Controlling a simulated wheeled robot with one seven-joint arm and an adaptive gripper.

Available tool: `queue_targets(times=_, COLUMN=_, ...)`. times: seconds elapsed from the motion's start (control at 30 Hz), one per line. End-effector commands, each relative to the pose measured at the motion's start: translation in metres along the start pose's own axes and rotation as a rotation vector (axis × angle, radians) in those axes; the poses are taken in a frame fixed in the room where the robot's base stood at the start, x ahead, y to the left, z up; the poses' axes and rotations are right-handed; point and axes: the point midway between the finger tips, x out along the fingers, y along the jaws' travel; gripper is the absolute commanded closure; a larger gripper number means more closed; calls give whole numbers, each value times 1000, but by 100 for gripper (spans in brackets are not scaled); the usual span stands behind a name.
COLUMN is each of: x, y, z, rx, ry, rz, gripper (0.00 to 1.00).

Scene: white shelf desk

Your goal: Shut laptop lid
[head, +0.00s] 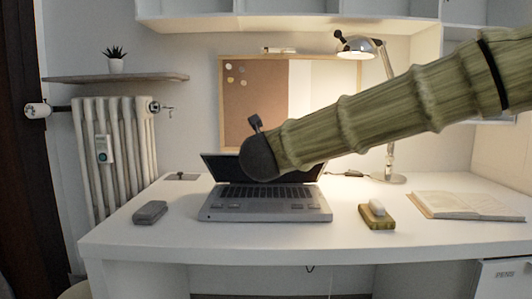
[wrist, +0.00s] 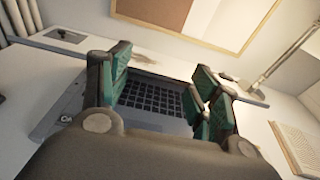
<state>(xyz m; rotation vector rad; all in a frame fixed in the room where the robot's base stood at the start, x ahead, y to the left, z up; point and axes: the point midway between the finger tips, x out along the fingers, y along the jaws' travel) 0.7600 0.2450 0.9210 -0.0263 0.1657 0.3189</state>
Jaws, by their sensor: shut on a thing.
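The grey laptop (head: 265,203) stands open on the white desk, its keyboard facing the front. Its dark lid (head: 222,167) is raised and tilted back; my arm hides the middle and right part of it. In the head view my gripper is hidden behind the rounded end of my arm, over the laptop. In the wrist view my gripper (wrist: 160,95) has its green-padded fingers spread apart, with the keyboard (wrist: 152,95) showing between them. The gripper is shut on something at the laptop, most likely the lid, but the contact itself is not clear.
A grey box-like object (head: 150,212) lies left of the laptop. An open book (head: 470,205) is at the far right. A lamp (head: 389,150) stands behind. The front desk strip is clear.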

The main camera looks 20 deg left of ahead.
Motion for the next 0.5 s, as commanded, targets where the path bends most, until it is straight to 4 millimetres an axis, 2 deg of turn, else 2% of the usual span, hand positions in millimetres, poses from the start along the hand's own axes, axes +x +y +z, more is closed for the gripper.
queue_targets(times=0.03, x=1, y=0, z=-2, rx=0, ry=3, rz=-1, gripper=81)
queue_targets(times=0.07, x=1, y=0, z=-2, rx=0, ry=3, rz=-1, gripper=36)
queue_targets(times=0.17, x=1, y=0, z=-2, rx=0, ry=2, rz=-1, gripper=18)
queue_targets(times=0.5, x=0, y=1, z=0, rx=0, ry=0, rz=0, gripper=16)
